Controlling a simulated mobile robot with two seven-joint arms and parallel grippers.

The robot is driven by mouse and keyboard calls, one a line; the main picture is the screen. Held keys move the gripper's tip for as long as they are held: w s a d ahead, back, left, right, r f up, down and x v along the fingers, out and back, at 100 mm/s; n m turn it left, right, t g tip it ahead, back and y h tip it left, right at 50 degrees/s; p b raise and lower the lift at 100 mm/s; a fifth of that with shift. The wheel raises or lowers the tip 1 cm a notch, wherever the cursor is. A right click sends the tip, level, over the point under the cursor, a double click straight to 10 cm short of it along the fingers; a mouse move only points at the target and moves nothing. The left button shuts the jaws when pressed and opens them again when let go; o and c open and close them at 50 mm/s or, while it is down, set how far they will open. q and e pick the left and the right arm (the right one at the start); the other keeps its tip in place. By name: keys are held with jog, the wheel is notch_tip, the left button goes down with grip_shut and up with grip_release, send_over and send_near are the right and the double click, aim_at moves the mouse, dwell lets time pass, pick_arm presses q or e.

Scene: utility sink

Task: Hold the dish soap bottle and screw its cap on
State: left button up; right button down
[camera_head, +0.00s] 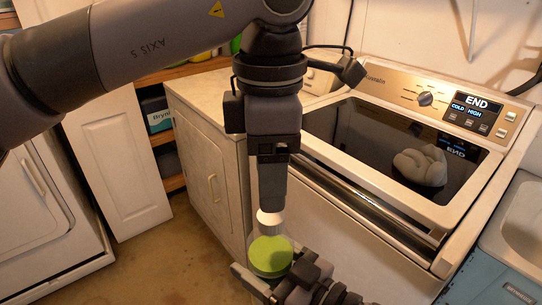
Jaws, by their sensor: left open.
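The dish soap bottle (270,256), with a green face and a pale, see-through upper part, is held in the air at the lower middle. My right gripper (272,281) comes in from below, with its fingers on both sides of the bottle's lower part. A small white cap (269,217) shows at the bottle's top. Whether it sits on the neck or just above it I cannot tell. My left gripper (270,207) points straight down over the cap, open, its fingertips close to it. The fingers overlap in this view, so the gap between them is hidden.
A washing machine (400,160) with a dark lid stands behind on the right; a pale folded shape shows on the lid. A pale cabinet (212,170) is behind the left gripper. A blue-sided sink (490,270) is at right. Floor lies open at lower left.

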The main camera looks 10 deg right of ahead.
pick_arm(q)
jog(key=n, duration=0.5)
jog(key=shift+r, duration=0.1)
jog(key=n, duration=0.3)
jog(key=shift+r, duration=0.1)
jog(key=n, duration=0.6)
jog(key=shift+r, duration=0.2)
jog(key=n, duration=0.5)
jog(key=shift+r, duration=0.1)
jog(key=n, duration=0.3)
jog(key=shift+r, duration=0.1)
jog(key=n, duration=0.7)
jog(key=shift+d+r, duration=0.1)
jog(key=shift+r, duration=0.1)
jog(key=shift+f, duration=4.05)
